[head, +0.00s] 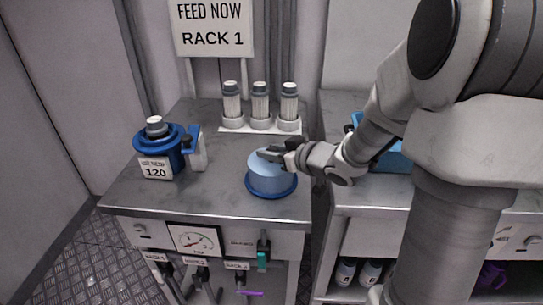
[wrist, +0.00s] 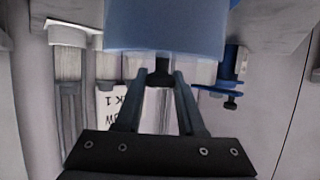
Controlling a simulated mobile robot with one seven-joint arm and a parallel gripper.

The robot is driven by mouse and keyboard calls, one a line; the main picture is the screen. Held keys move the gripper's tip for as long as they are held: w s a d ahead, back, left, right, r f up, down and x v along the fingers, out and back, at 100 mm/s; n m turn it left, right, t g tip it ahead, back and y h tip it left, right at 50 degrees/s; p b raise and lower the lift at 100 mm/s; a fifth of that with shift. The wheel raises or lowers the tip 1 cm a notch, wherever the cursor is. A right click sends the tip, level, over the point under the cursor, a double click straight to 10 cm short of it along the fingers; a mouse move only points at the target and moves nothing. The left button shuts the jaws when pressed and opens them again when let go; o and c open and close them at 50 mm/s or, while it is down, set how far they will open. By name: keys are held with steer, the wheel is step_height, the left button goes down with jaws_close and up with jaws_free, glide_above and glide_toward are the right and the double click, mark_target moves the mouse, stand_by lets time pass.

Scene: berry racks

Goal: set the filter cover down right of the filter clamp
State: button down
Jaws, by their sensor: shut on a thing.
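The filter cover (head: 270,181), a light blue cylinder with a darker blue rim at its base, is upright over the right part of the grey counter. I cannot tell whether its rim touches the counter. My gripper (head: 272,154) reaches it from the right and is shut on its top. In the wrist view the cover (wrist: 165,28) fills the top middle, and my gripper (wrist: 161,76) closes on a dark knob below it. The filter clamp (head: 172,137), a blue ring with a side handle, sits around a white labelled housing, left of the cover and apart from it.
Several white cartridges with grey caps (head: 260,104) stand in a holder at the counter's (head: 225,199) back. Bare counter lies between clamp and cover. The front edge is close in front of the cover. A gauge (head: 193,240) is below. A blue bin (head: 394,161) is right.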

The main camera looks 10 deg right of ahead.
steer(key=c, duration=0.5)
jaws_free()
steer(key=shift+f, duration=0.1)
steer(key=shift+r, duration=0.2)
steer(key=shift+s+d+r+p, duration=0.2)
steer(key=shift+s+p, duration=0.05)
steer(key=shift+p, duration=0.05)
steer(key=p+v, duration=0.4)
steer(key=v, duration=0.7)
steer(key=shift+s+d+f, duration=0.1)
steer(key=shift+s, duration=0.05)
